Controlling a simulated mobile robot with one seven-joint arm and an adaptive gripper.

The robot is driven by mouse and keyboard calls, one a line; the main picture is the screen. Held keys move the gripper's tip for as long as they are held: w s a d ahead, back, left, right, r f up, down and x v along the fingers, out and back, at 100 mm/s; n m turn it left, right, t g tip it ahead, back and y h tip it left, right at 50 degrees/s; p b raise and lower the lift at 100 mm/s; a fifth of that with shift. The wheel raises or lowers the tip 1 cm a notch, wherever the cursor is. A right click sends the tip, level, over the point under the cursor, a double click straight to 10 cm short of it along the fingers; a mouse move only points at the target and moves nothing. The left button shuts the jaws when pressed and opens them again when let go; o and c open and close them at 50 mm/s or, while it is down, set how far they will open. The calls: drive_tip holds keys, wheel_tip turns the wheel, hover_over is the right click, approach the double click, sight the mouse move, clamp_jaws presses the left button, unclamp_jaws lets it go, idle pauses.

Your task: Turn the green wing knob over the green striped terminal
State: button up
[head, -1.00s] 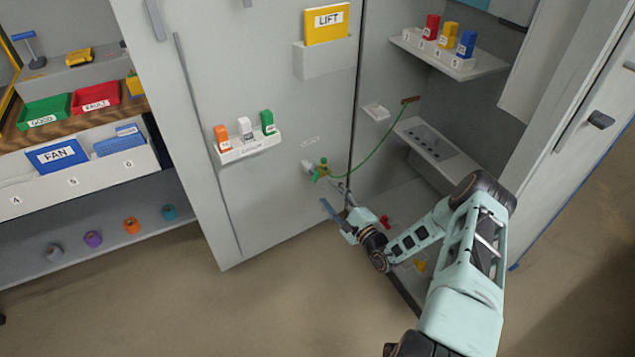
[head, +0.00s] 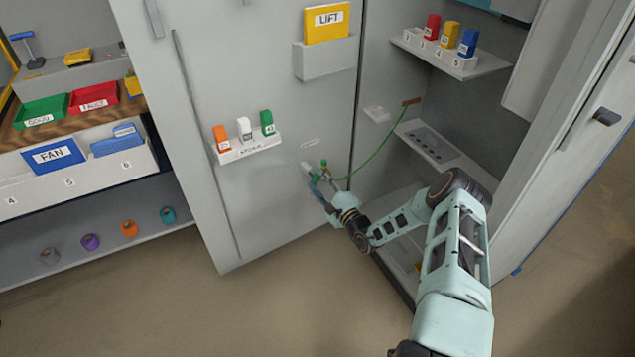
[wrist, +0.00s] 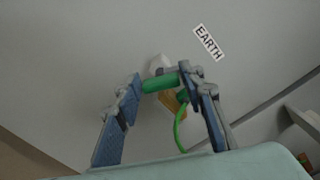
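The green wing knob (wrist: 160,84) shows in the wrist view as a short green bar in front of a pale fitting on a grey panel. A brass-coloured part (wrist: 170,104) and a curved green cable (wrist: 178,132) are just below it. My gripper (wrist: 161,76) is open, with one blue-padded finger at each end of the knob; I cannot tell whether they touch it. In the head view my gripper (head: 318,186) is at the terminal on the grey door, and partly hides it. The terminal's green stripe cannot be made out.
An EARTH label (wrist: 209,42) is beside the terminal. The green cable (head: 377,153) runs right to a brown end piece (head: 411,101) in the cabinet. A rack of fuses (head: 247,148) is on the door, left of my gripper. A grey shelf (head: 440,152) is at the right.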

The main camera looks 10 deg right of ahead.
drive_tip(key=c, duration=0.6)
drive_tip(key=shift+c, duration=0.2)
drive_tip(key=shift+m, duration=0.4)
drive_tip(key=m, duration=0.4)
drive_tip(key=shift+d, duration=0.1)
drive_tip(key=shift+r+m, duration=0.1)
drive_tip(key=shift+m, duration=2.1)
drive_tip(key=o, duration=1.2)
drive_tip(key=shift+c, duration=0.2)
